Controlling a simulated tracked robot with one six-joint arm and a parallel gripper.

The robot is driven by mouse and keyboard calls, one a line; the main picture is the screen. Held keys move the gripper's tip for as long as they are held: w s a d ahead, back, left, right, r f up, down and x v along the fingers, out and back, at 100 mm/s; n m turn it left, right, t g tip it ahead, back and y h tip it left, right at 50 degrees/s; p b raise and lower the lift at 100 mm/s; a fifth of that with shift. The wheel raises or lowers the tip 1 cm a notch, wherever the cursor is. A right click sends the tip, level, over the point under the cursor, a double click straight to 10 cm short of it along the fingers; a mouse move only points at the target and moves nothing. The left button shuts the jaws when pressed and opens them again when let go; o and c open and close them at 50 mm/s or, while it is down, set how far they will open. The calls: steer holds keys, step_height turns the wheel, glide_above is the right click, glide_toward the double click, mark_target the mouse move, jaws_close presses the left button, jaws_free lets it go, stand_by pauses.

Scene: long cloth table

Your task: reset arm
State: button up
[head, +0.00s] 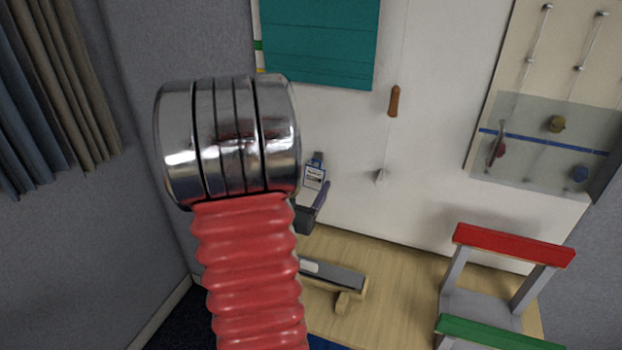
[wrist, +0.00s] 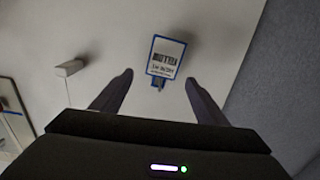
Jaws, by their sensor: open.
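My gripper (wrist: 158,76) is open in the wrist view, its two dark fingers apart on either side of the lower middle.
The white board has a teal panel (head: 320,40) and a brown handle (head: 394,101) on a cord. A clear panel (head: 540,142) is at right. Below, a wooden surface (head: 390,270) holds a grey block on a wooden base (head: 340,283) and a red-and-green-topped frame (head: 513,245). Curtains (head: 60,80) hang at left.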

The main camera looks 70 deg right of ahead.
steer(key=shift+a, duration=0.3)
stand_by(0.5)
